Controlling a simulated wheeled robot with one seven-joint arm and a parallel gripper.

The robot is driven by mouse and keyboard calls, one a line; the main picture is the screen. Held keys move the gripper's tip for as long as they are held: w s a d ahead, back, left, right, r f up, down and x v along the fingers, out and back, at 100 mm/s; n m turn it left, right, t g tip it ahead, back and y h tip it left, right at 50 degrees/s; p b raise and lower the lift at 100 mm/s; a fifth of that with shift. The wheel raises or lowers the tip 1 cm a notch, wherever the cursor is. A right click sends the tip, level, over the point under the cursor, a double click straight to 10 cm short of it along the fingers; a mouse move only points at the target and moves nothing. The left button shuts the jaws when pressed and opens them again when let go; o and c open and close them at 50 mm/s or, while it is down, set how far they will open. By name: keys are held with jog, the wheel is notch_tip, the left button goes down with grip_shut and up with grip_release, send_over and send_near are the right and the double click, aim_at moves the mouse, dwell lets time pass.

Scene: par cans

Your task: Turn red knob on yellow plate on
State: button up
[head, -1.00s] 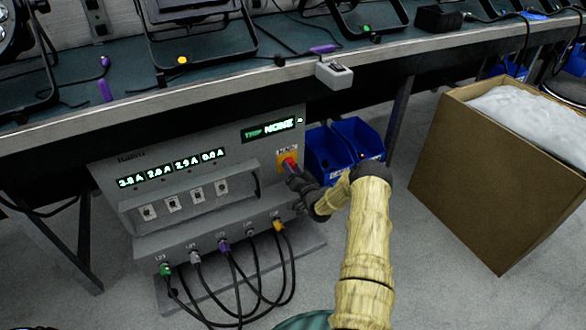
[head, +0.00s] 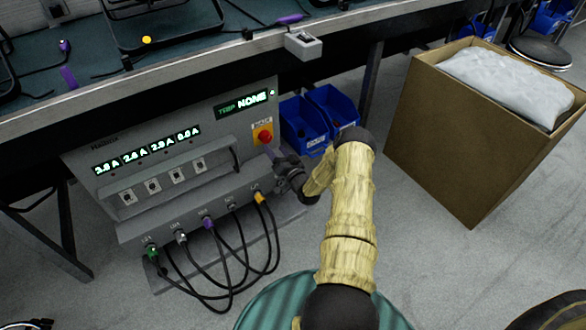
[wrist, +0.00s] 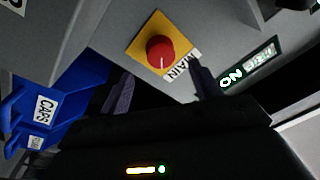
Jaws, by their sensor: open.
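The red knob (head: 264,136) sits on a yellow plate (head: 256,127) at the right end of the grey power box. In the wrist view the red knob (wrist: 160,49) is in full view on the yellow plate (wrist: 136,44). A pale mark shows on its side facing the MAIN label. My gripper (wrist: 160,88) is open, with its two dark fingers apart and nothing between them. The fingers are short of the knob and not touching it. In the head view my gripper (head: 275,157) is just below and right of the knob.
The grey box has lit displays, a handle bar and several cables (head: 215,260). Blue bins (head: 305,122) stand right beside it. A bench edge (head: 190,75) runs above. A cardboard box (head: 440,130) stands at the right on open floor.

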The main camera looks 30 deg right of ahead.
jog(key=s+f+p, duration=0.1)
jog(key=s+p, duration=0.2)
jog(key=s, duration=0.8)
jog(key=shift+s+d+f+p, duration=0.15)
jog(key=shift+s+f+p, duration=0.05)
jog(key=shift+s+p, duration=0.15)
jog(key=shift+w+r, duration=0.1)
jog(key=w+a+r+n+g+p, duration=0.2)
jog(key=w+a+r+n+g, duration=0.15)
jog(key=r, duration=0.55)
jog(key=w+a+r+n+g+p, duration=0.2)
jog(key=a+r+g, duration=0.3)
jog(key=r, duration=0.3)
jog(key=s+a+r+g+p, duration=0.1)
jog(key=s+a+r+g, duration=0.25)
jog(key=s+r, duration=0.35)
jog(key=s+a+r+n+g+p, duration=0.1)
jog(key=s+a+r+g, duration=0.1)
jog(key=s+a+r, duration=0.6)
jog(key=s+a+r+g+p, duration=0.15)
jog(key=s+r, duration=0.25)
jog(key=s, duration=0.6)
notch_tip(320, 180, up, 38)
jog(key=g+p, duration=0.1)
jog(key=p, duration=3.6)
jog(key=shift+s+h+p, duration=0.3)
jog(key=shift+p, duration=0.1)
